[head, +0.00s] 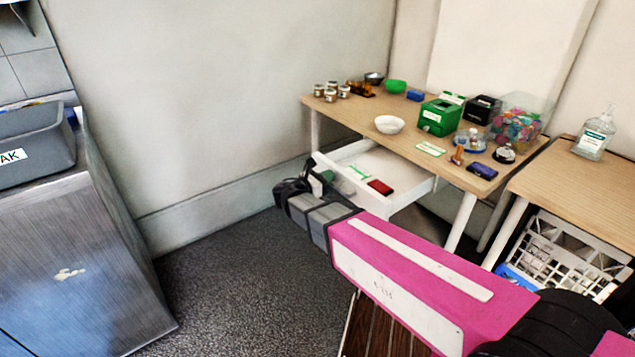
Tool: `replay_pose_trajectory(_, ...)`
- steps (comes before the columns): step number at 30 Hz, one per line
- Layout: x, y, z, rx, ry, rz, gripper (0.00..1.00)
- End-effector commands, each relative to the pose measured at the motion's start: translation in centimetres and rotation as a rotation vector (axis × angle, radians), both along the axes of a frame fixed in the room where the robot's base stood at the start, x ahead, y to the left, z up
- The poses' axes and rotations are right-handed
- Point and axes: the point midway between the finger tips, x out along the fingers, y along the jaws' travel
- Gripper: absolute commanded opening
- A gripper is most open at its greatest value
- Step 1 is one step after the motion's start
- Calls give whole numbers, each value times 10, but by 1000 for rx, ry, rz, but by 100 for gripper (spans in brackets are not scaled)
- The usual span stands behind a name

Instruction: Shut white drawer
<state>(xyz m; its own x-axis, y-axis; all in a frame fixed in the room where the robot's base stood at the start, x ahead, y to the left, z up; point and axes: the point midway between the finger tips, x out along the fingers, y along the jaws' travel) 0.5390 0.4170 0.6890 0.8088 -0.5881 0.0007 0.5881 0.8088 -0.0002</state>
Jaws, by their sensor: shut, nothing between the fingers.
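The white drawer (408,186) is pulled out under the wooden table (340,103). A dark red item (380,187) and a few green and white items lie inside it. My gripper (283,187) is at the end of my pink and grey arm, near the drawer's front left side. It is dark and small in the picture, and its fingers are shut and empty. My arm hides part of the drawer's front. I cannot tell whether the gripper touches the drawer.
The table top holds a white bowl (389,124), a green box (440,115), a clear tub of coloured pieces (516,124) and several small jars. A second table (590,185) with a pump bottle (596,134) stands at right. Dark carpet (225,270) is clear at left.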

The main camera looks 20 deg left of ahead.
Motion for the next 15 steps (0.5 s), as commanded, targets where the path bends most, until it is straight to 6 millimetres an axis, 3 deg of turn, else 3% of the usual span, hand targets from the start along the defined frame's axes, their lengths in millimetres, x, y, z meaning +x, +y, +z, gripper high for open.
replay_pose_trajectory(6, 13, -9, 0, 1, 1, 0, 0)
replay_pose_trajectory(15, 15, -11, 0, 1, 1, 0, 0)
